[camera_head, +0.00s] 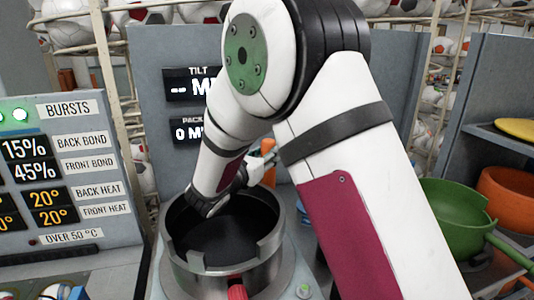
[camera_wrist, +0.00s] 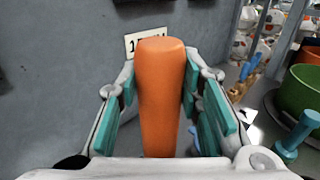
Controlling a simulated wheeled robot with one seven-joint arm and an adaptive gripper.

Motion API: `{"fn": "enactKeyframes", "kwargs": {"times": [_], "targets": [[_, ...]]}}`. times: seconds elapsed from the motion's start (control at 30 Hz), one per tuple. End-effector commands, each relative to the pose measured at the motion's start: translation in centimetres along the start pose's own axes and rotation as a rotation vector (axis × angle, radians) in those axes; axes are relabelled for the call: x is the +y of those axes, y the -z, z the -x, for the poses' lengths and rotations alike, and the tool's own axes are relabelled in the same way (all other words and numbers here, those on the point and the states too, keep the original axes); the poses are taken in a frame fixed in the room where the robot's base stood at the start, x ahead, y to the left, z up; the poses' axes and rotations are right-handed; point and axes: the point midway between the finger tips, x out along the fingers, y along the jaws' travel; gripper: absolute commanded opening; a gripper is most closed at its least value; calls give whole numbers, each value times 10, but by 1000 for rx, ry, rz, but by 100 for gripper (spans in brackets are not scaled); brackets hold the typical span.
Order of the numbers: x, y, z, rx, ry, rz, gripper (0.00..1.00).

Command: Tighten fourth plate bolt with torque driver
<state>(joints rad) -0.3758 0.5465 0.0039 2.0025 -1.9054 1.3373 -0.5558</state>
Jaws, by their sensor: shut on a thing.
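My gripper (camera_wrist: 160,75) is shut on an orange handle, which I take to be the torque driver (camera_wrist: 160,110). The handle stands lengthwise between the teal finger pads in the wrist view. The driver's tip is hidden there. In the head view bits of orange (camera_head: 268,146) show at my gripper behind the arm, past the back right of a round metal ring (camera_head: 265,258) with a dark inside. The gripper is beside or behind the ring; I cannot tell its exact height. The plate bolts are not visible in either view.
A red handle (camera_head: 237,292) sits at the ring's front. A grey panel (camera_head: 150,75) with displays stands behind, and a readout console (camera_head: 75,150) at left. A green pan (camera_head: 450,215) and an orange pot (camera_head: 508,195) are at right. My arm covers the middle.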

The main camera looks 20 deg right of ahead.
Motion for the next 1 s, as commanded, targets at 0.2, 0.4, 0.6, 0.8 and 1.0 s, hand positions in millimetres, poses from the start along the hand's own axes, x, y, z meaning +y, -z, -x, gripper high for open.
{"fn": "enactKeyframes", "kwargs": {"times": [0.2,0.4,0.6,0.8,1.0], "targets": [[0,2,0,-3,0,-1,0],[0,4,0,-3,0,-1,0],[0,7,0,-3,0,-1,0],[0,9,0,-3,0,-1,0],[0,12,0,-3,0,-1,0]]}}
